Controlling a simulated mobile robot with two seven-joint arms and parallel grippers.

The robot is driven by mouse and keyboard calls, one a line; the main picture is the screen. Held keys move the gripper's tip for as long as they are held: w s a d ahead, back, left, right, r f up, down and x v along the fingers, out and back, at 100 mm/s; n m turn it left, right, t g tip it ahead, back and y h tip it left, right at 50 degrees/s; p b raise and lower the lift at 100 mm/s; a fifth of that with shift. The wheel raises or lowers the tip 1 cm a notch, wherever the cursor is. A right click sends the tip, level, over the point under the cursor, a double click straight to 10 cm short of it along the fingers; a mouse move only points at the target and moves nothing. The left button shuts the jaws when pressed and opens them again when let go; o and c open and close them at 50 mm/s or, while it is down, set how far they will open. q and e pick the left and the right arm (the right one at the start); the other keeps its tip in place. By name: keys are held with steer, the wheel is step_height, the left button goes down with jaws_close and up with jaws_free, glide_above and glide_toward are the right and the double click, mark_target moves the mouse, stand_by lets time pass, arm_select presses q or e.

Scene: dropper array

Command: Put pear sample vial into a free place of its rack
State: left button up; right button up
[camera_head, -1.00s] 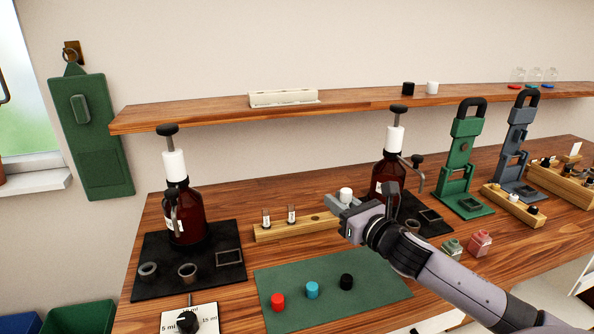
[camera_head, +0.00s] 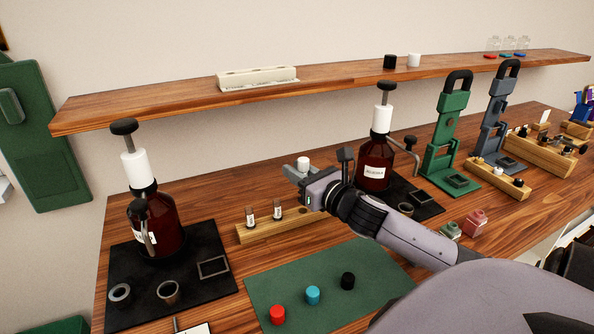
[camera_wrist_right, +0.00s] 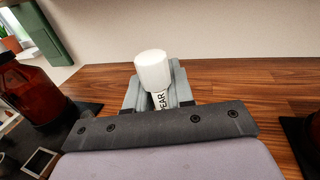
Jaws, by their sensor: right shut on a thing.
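My right gripper (camera_head: 304,176) is shut on the pear sample vial, whose white cap (camera_head: 303,162) sticks up above the fingers. In the right wrist view the vial (camera_wrist_right: 158,101) stands upright between the fingers, with part of a label reading "PEAR" under its white cap (camera_wrist_right: 153,70). The fingers hide most of its body. The wooden rack (camera_head: 262,236) lies on the table below and in front of the gripper. Two labelled vials (camera_head: 250,217) (camera_head: 277,210) stand in its left part. Its right part shows a free hole (camera_head: 303,210). The held vial is above the rack, apart from it.
Brown dispenser bottles stand left (camera_head: 156,225) and right (camera_head: 374,163) of the rack, the right one close behind my gripper. A green mat (camera_head: 318,276) with red, blue and black caps lies in front. A wooden shelf (camera_head: 330,80) runs above.

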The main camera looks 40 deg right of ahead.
steer(key=shift+r+p, duration=0.15)
steer(key=shift+p, duration=0.15)
steer(key=b, duration=0.4)
glide_above(298, 207)
step_height(298, 207, down, 4)
steer(key=shift+f, duration=0.2)
steer(key=shift+f+p, duration=0.1)
steer(key=shift+p, duration=0.2)
stand_by(0.5)
steer(key=shift+f+b, duration=1)
steer(key=shift+f, duration=0.6)
